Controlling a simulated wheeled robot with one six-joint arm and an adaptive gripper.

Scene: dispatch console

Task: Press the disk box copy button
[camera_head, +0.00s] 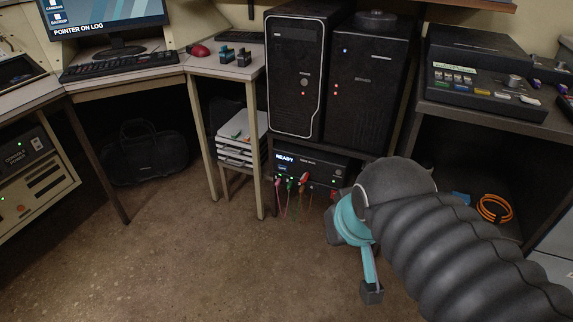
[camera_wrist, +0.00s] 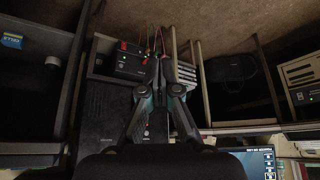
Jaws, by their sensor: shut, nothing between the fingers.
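The disk box (camera_head: 323,172) is a low black unit under the two black towers, with a small lit screen reading READY. Coloured plugs and cables (camera_head: 290,184) stick out of its front. A copy button is too small to make out for sure. The box also shows upside down in the wrist view (camera_wrist: 128,70), left of my fingers. My gripper (camera_wrist: 158,66) is shut and empty, its tips over the cables in that picture; I cannot tell the gap in depth.
Two black towers (camera_head: 296,70) stand above the box. A white tray stack (camera_head: 243,140) and desk leg are to its left. A right-hand desk (camera_head: 495,108) holds a control panel; an orange cable coil (camera_head: 495,208) lies below. A black bag (camera_head: 147,155) sits on the open floor.

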